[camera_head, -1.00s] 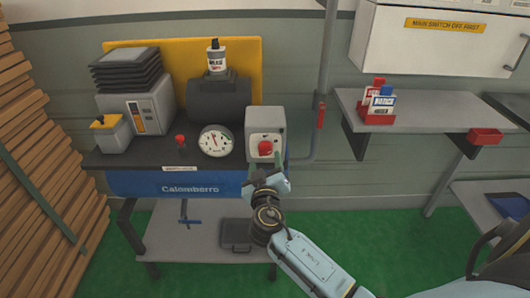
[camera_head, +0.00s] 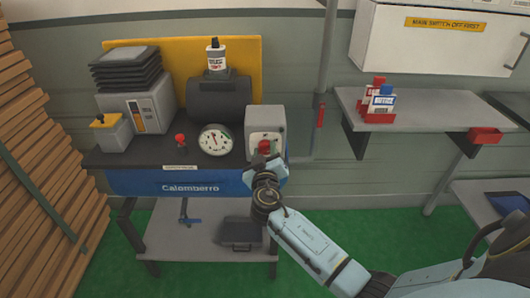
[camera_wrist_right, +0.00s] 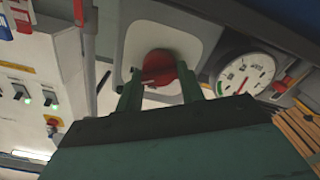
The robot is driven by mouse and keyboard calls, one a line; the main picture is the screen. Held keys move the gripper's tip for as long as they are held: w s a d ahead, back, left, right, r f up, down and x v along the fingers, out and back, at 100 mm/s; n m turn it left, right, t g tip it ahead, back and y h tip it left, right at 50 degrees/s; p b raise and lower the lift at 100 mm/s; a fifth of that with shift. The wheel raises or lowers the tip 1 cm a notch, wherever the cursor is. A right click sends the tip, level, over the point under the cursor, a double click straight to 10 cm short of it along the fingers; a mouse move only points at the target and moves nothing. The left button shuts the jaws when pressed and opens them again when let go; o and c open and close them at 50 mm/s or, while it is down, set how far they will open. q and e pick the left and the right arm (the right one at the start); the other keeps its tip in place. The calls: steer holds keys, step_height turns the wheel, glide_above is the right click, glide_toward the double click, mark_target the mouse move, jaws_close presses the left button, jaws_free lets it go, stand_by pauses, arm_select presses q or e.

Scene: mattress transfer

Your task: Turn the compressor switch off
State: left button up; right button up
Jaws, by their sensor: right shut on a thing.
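The compressor switch is a red rotary knob (camera_head: 264,146) on a pale grey box (camera_head: 277,123) at the right end of the compressor bench. In the right wrist view the red knob (camera_wrist_right: 158,66) sits on a white plate between my two green fingers. My right gripper (camera_head: 266,160) reaches up from below and is shut on the knob; it also shows in the wrist view (camera_wrist_right: 160,80). The gripper hides the lower part of the knob in the head view. My left gripper is not in view.
A round gauge (camera_head: 215,139) and a small red knob (camera_head: 180,140) stand left of the switch box. A pipe with a red handle (camera_head: 320,115) runs to its right.

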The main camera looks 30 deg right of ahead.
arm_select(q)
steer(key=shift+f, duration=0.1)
arm_select(e)
steer(key=shift+n, duration=0.4)
steer(key=shift+c, duration=0.4)
steer(key=shift+n, duration=0.6)
steer(key=n, duration=0.2)
steer(key=shift+a+n, duration=0.1)
steer(key=shift+n, duration=0.2)
steer(key=n, duration=0.5)
steer(key=shift+f, duration=0.1)
steer(key=shift+n+p, duration=0.35)
steer(key=shift+n, duration=0.45)
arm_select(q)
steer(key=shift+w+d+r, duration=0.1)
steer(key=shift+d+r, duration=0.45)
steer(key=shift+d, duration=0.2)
arm_select(e)
steer(key=shift+n, duration=0.4)
